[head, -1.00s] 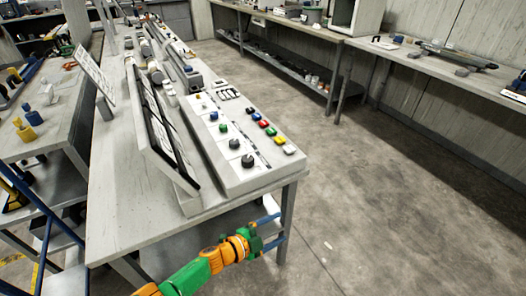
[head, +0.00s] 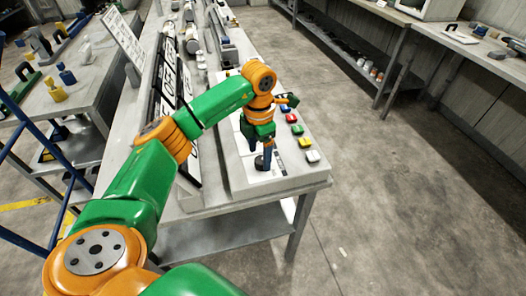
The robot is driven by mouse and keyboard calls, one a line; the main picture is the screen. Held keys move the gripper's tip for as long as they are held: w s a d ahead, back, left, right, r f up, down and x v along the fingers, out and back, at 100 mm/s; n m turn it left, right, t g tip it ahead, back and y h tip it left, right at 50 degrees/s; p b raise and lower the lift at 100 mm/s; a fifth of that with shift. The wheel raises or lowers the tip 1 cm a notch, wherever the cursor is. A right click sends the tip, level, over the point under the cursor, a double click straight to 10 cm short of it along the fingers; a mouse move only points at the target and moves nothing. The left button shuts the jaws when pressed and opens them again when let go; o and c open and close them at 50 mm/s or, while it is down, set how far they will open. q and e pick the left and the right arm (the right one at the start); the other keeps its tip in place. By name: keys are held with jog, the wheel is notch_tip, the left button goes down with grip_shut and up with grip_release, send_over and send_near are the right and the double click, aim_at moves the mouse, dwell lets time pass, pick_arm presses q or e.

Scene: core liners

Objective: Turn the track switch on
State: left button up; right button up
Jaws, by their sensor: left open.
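The sloped white control panel (head: 240,178) lies on the bench, with a black rotary knob (head: 262,163) near its front end. My left gripper (head: 261,151) points down over this knob, its blue fingers open. The fingertips are close to the knob; I cannot tell whether they touch it. My left wrist and gripper hide the other knobs on the panel. No label saying which control is the track switch can be read. My right gripper is out of view.
Coloured push buttons, among them a red (head: 291,118) and a white one (head: 312,156), line the panel's right side. A tilted dark-framed sign board (head: 165,85) stands left of the panel, close to my left arm. The floor (head: 410,200) to the right is clear.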

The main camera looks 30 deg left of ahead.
pick_arm(q)
jog(key=shift+a+f, duration=0.15)
jog(key=shift+f, duration=0.8)
jog(key=shift+w+f, duration=0.3)
jog(key=shift+w, duration=0.15)
jog(key=shift+s+r, duration=0.15)
jog(key=c, duration=0.6)
grip_shut()
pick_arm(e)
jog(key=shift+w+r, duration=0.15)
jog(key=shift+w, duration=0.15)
